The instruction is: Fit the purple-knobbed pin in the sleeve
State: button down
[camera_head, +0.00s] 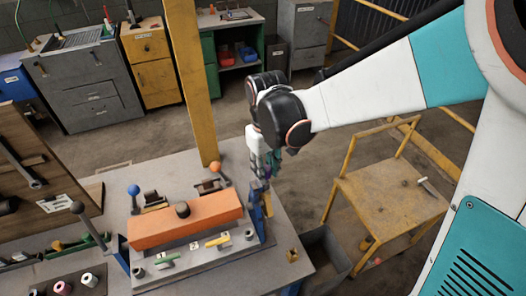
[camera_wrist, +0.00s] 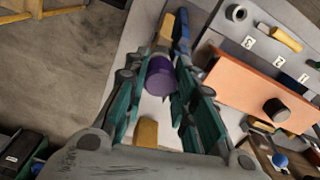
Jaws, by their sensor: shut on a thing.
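My gripper (camera_head: 263,168) is at the right end of the bench fixture, pointing down. In the wrist view its teal fingers (camera_wrist: 155,92) are closed around the purple knob (camera_wrist: 160,77). The pin below the knob is hidden, so I cannot tell whether its tip is inside anything. An orange block (camera_head: 185,219) with a dark round knob on top lies across the fixture, left of my gripper; it also shows in the wrist view (camera_wrist: 250,88). A grey hollow cylinder (camera_wrist: 237,12) stands on the numbered plate. I cannot tell which part is the sleeve.
A blue upright (camera_head: 258,222) stands close below my gripper. A yellow post (camera_head: 192,80) rises behind the fixture. Blue-knobbed (camera_head: 134,190) and orange-knobbed (camera_head: 215,168) levers stand at the back. A yellow pin (camera_head: 217,241) lies on the plate. A yellow cart (camera_head: 388,205) stands right.

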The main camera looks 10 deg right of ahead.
jog(key=shift+f+b, duration=0.7)
jog(key=shift+f, duration=0.25)
dwell(0.3)
jog(key=c, duration=1.2)
grip_release()
jog(key=shift+c, duration=0.2)
jog(key=shift+r, duration=0.15)
